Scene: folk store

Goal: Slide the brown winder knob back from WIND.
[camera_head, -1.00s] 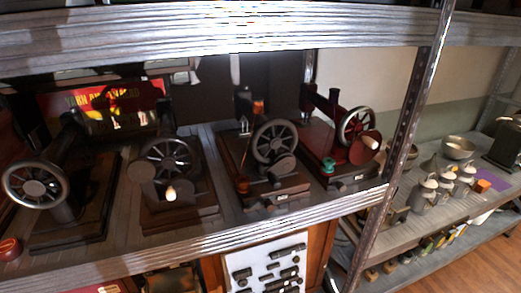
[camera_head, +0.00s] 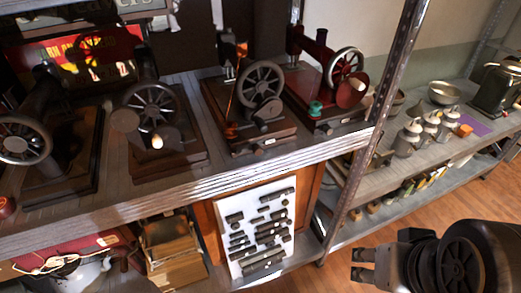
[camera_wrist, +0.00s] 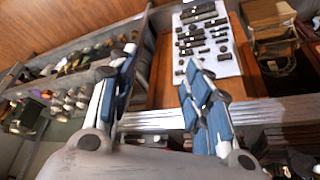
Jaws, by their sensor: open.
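Several old sewing machines stand on the shelf in the head view. I cannot read any WIND mark or tell which knob is the winder. My gripper (camera_head: 364,265) is at the lower right, in front of and below the shelf, apart from the machines. In the wrist view my gripper (camera_wrist: 160,72) is open and empty.
The metal shelf edge (camera_head: 190,178) and an upright post (camera_head: 396,95) lie between my gripper and the machines. A white board of dark parts (camera_head: 258,225) stands below. Metal pots (camera_head: 408,138) and a bowl (camera_head: 444,93) are at right. The wooden floor (camera_head: 465,195) is clear.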

